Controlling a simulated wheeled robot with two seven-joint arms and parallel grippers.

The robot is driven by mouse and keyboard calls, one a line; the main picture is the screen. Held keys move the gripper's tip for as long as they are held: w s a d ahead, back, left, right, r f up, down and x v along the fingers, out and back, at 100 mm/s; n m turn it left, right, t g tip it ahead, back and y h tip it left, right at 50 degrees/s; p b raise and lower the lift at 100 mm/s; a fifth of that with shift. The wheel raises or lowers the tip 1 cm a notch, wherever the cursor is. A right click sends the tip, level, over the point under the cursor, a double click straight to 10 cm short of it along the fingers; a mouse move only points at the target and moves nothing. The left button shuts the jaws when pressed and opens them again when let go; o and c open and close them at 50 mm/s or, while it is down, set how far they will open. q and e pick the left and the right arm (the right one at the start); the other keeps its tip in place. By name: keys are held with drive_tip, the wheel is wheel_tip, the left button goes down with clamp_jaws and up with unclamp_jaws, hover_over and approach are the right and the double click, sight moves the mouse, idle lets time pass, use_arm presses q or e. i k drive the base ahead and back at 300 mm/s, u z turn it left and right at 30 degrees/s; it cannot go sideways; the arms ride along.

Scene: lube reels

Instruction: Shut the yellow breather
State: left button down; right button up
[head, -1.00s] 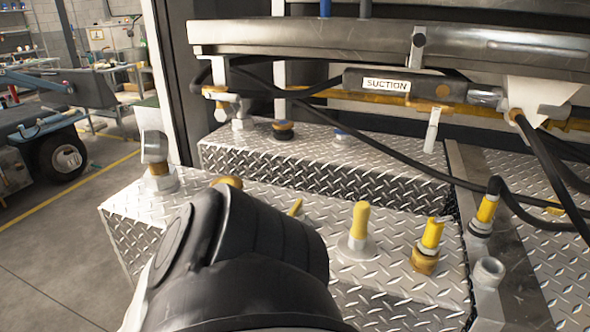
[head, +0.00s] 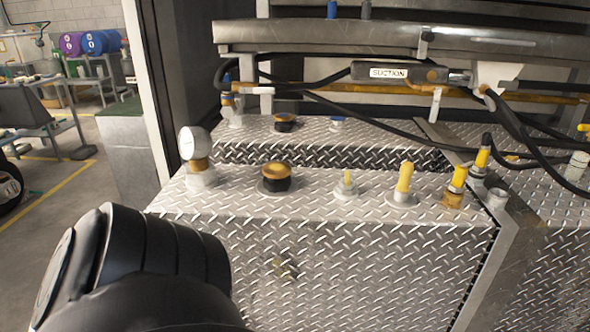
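On the near diamond-plate tank top (head: 230,200) stand several yellow-marked fittings. A black cap with a yellow top (head: 277,174) sits on a round flange. To its right are a small fitting with a short yellow stem (head: 347,182) and a larger upright yellow handle (head: 404,178). Further right a yellow-sleeved fitting (head: 458,178) stands on a brass base. I cannot tell from the picture which one is the breather, or whether it is open. A thick black link of my arm fills the lower left. Neither gripper is in view.
A dial gauge (head: 195,145) stands at the tank's left end. Black hoses and a bar labelled SUCTION (head: 388,73) hang above and behind. A yellow-sleeved hose end (head: 483,157) stands at the right. Open floor (head: 50,240) lies to the left.

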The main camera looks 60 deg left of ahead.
sight(345, 183)
drive_tip(key=u, duration=1.2)
drive_tip(key=i, duration=0.15)
drive_tip(key=u, duration=0.2)
